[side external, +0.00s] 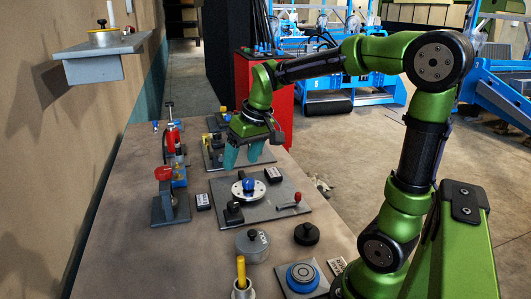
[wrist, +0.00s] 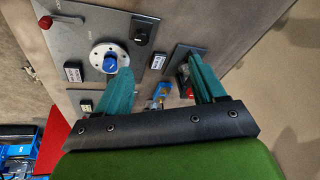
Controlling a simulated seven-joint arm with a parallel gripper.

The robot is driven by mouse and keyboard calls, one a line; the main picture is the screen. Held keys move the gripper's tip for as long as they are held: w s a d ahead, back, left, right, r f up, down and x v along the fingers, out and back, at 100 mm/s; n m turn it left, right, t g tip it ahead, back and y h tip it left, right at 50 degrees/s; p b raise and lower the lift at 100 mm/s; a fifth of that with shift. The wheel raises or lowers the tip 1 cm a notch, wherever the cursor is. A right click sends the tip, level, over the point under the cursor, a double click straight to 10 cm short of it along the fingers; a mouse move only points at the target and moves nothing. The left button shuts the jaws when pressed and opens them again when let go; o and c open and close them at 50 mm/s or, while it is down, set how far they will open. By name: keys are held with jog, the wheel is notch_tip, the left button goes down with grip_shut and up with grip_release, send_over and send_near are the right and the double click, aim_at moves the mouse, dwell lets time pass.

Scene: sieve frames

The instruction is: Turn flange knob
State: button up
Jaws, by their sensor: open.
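The flange knob is a blue knob (side external: 248,185) at the centre of a round white flange with holes, mounted on a grey plate (side external: 280,204). In the wrist view the blue knob (wrist: 110,64) and its flange show at the upper left, just left of the left fingertip. My gripper (side external: 243,162) has two teal fingers, spread apart with nothing between them. It hangs above and behind the knob in the side view, apart from it.
The same plate holds a red-ended lever (side external: 296,198) and a black knob (side external: 233,212). A red-topped fixture (side external: 164,175) stands to the left. A grey lidded pot (side external: 252,246), a black knob (side external: 306,233) and a blue round fixture (side external: 302,276) are in front. A wall shelf (side external: 92,47) hangs at upper left.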

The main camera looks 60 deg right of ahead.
aim_at(249, 180)
jog(key=w+d+f+n+g, duration=0.1)
jog(key=w+d+n+g, duration=0.1)
jog(key=w+d+n, duration=0.55)
jog(key=w+d+f+n+g, duration=0.2)
jog(key=d+n, duration=0.2)
jog(key=d, duration=0.6)
notch_tip(249, 180, down, 16)
jog(key=shift+r, duration=0.1)
jog(key=c, duration=1.1)
jog(key=shift+o, duration=0.2)
jog(key=shift+m, duration=0.25)
